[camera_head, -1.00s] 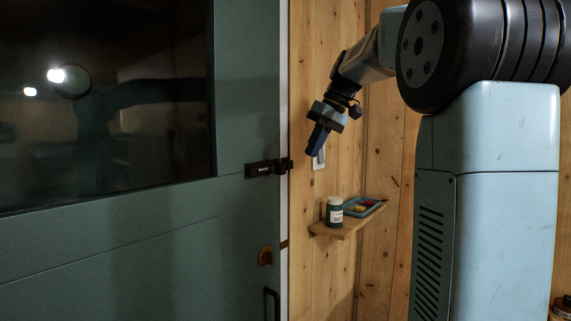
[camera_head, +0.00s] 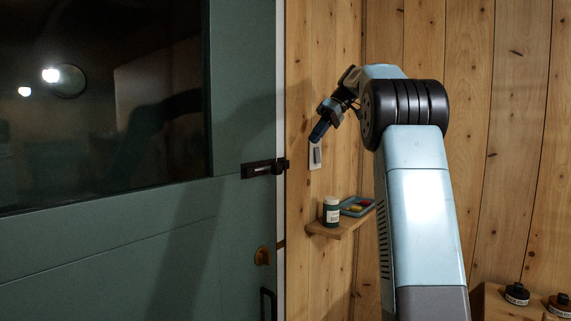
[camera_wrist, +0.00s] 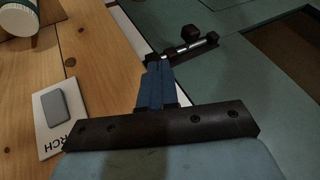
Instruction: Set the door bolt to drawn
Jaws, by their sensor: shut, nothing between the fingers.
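The door bolt (camera_head: 262,168) is a dark slide bolt on the green door (camera_head: 232,215), near the door's right edge. In the wrist view the bolt (camera_wrist: 187,47) shows a bright metal rod in dark mounts with a dark knob (camera_wrist: 191,34); the rod's far end is hard to make out. My gripper (camera_head: 319,131) is up and to the right of the bolt in the head view, in front of the pine wall. In the wrist view my gripper's blue fingers (camera_wrist: 155,75) are together, empty, and point toward the bolt without visibly touching it.
A wall switch (camera_head: 315,155) is close beside my gripper. A door handle (camera_head: 267,303) is below the bolt. The space before the door looks clear.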

